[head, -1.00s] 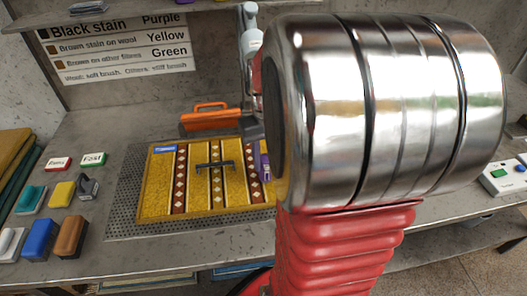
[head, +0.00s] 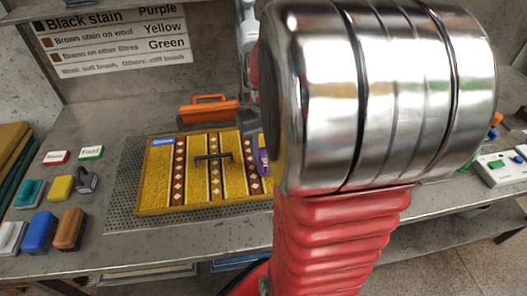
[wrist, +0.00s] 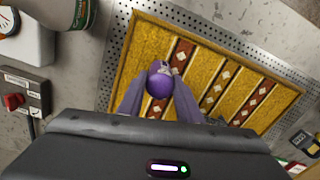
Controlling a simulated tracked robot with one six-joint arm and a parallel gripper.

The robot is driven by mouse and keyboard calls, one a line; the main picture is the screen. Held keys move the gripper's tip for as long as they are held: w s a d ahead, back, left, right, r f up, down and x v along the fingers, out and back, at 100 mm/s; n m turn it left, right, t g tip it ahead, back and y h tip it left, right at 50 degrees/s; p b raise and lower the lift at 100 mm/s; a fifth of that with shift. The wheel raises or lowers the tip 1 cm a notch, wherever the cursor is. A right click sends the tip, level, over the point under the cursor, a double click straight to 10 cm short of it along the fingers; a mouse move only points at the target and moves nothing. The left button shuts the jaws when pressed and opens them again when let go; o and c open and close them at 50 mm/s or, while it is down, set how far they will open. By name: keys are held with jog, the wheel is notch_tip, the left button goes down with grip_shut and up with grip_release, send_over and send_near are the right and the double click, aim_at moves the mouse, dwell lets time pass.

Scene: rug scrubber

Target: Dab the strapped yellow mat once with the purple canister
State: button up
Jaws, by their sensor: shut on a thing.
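The yellow mat (head: 155,180) has brown bands with white diamonds and lies on a grey perforated plate (head: 125,190). A dark bar (head: 213,156) sits across its middle. The mat also shows in the wrist view (wrist: 145,45). My gripper (wrist: 160,88) is shut on the purple canister (wrist: 159,77), whose rounded purple end shows between the fingers. In the head view the canister (head: 263,161) is a small purple strip at the mat's right side, partly hidden by my arm. I cannot tell whether it touches the mat.
An orange-handled case (head: 208,108) stands behind the mat. Several coloured blocks, including a blue one (head: 39,231), lie at the left, near red (head: 56,157) and green (head: 91,153) labels. A wall chart (head: 115,35) hangs behind.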

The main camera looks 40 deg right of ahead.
jog(key=shift+s+f, duration=0.1)
jog(key=shift+f, duration=0.5)
dwell(1.5)
jog(key=shift+r, duration=0.1)
jog(key=shift+r, duration=3.5)
